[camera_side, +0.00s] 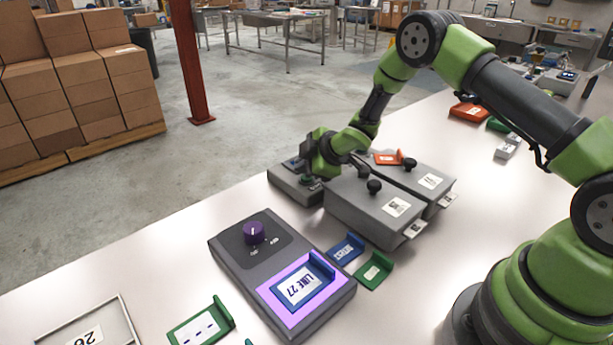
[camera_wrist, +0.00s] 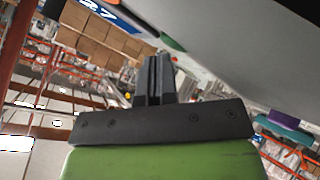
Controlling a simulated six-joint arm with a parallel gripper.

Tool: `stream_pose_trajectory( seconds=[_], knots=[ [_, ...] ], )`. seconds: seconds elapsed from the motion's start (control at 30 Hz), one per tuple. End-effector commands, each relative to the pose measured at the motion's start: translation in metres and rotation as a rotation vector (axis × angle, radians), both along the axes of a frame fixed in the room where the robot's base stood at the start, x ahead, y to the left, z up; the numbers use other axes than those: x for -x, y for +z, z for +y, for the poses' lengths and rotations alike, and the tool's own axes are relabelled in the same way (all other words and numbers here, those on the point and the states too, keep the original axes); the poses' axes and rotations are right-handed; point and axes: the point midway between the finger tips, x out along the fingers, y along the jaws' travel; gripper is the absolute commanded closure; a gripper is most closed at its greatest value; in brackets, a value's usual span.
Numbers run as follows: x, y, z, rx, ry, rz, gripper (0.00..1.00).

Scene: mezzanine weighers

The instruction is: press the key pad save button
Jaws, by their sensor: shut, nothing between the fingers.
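A low grey box (camera_side: 287,190) with a dark top panel sits at the back edge of the table in the side view, partly covered by my arm. It may be the key pad; no save label can be read and its buttons are mostly hidden. My gripper (camera_wrist: 154,72) is shut and empty, its two dark fingers together in the wrist view. In the side view my wrist hangs just above the right part of this low box. I cannot tell whether the fingertips touch it.
Two grey boxes with black knobs (camera_side: 374,187) stand close right of my wrist. A grey unit with a purple knob (camera_side: 254,232) and lit screen stands in front.

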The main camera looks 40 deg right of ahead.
Motion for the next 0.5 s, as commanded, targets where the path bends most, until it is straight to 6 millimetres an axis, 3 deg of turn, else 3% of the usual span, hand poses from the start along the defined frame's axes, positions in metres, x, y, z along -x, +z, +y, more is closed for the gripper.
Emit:
stream_pose_trajectory(
  seconds=[0.03, 0.5],
  knots=[
    [0.008, -0.0141, 0.0015, -0.018, -0.011, 0.036, 1.0],
    [0.0135, -0.0066, 0.0014, -0.017, -0.017, 0.04, 1.0]
  ],
)
